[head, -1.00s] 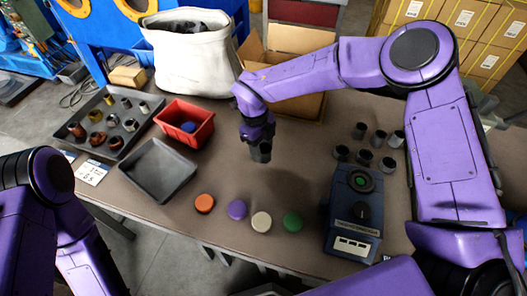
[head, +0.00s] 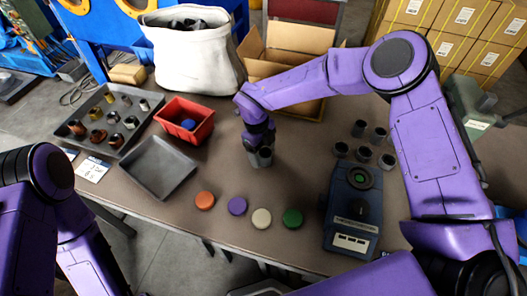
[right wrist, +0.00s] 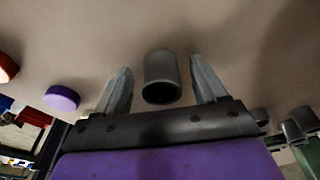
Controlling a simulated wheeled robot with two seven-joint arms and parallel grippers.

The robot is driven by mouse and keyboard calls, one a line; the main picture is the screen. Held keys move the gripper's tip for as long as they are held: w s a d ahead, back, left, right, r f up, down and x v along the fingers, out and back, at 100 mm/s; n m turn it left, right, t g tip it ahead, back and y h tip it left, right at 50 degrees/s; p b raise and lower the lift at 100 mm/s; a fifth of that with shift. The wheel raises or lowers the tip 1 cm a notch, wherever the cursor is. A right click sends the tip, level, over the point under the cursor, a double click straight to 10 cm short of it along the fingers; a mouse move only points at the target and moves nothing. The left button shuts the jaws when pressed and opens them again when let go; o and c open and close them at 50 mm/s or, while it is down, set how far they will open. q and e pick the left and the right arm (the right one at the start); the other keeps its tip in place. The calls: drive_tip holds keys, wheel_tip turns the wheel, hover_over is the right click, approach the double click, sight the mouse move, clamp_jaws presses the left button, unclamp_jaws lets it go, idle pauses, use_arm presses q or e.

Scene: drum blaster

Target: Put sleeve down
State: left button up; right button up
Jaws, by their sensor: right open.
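A grey, hollow cylindrical sleeve (head: 266,156) is at the middle of the brown table, below my right gripper (head: 258,153). In the right wrist view the sleeve (right wrist: 160,73) sits between the two fingers of the right gripper (right wrist: 160,68), its dark open end facing the camera. The fingers are open, with a gap on each side of the sleeve. In the head view it looks upright on the tabletop, partly hidden by the gripper. My left arm shows at the left edge, but its gripper is out of view.
Orange (head: 205,200), purple (head: 237,205), cream (head: 261,218) and green (head: 292,218) discs lie in front. A blue device (head: 352,222) and several grey sleeves (head: 364,154) are right. An empty tray (head: 158,168), red bin (head: 188,136) and parts tray (head: 78,150) are left.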

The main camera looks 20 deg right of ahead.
wheel_tip(320, 180, up, 12)
drive_tip(key=w+a+b, duration=0.1)
drive_tip(key=shift+w, duration=0.4)
drive_tip(key=shift+a, duration=0.1)
idle(0.9)
